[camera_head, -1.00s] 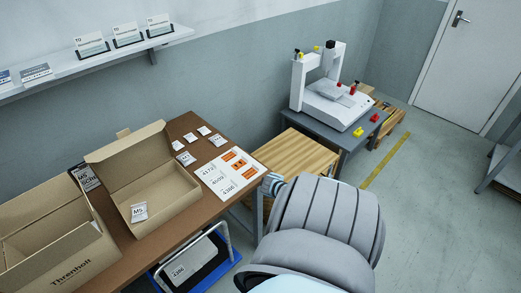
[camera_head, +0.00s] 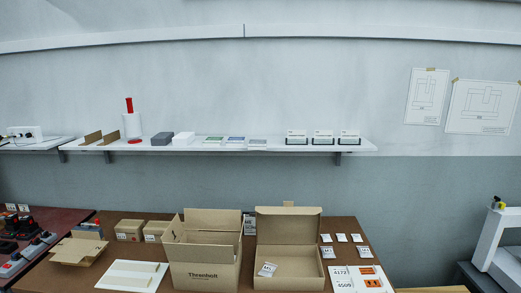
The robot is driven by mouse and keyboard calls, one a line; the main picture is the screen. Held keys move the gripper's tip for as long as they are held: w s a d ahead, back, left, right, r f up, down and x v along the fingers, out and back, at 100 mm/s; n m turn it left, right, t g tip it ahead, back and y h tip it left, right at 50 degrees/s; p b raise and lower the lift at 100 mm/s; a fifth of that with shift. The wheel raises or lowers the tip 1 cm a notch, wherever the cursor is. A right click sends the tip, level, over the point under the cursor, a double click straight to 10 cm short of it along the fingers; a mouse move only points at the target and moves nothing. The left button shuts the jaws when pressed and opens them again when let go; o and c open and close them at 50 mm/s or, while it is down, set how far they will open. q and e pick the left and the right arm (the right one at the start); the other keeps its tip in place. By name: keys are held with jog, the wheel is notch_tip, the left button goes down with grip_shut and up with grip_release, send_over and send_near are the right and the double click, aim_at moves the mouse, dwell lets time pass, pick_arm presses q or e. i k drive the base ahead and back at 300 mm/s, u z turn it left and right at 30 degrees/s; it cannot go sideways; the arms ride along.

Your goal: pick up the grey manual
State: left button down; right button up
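Three flat booklets lie side by side on the white wall shelf (camera_head: 370,146). The rightmost looks grey and is likely the grey manual (camera_head: 257,142). Left of it lie a booklet with a blue cover (camera_head: 236,140) and one with a greenish cover (camera_head: 213,140). They are too small here to read. Neither of my grippers is in view.
On the shelf stand several labelled cards (camera_head: 297,137), a grey block (camera_head: 162,139), a white block (camera_head: 184,138) and a white roll on a red holder (camera_head: 132,124). Below, a brown table (camera_head: 343,226) holds a tall open carton (camera_head: 205,270) and an open box (camera_head: 288,244).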

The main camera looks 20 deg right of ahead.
aim_at(253, 144)
jog(key=u, duration=0.6)
jog(key=i, duration=0.9)
jog(key=z, duration=0.15)
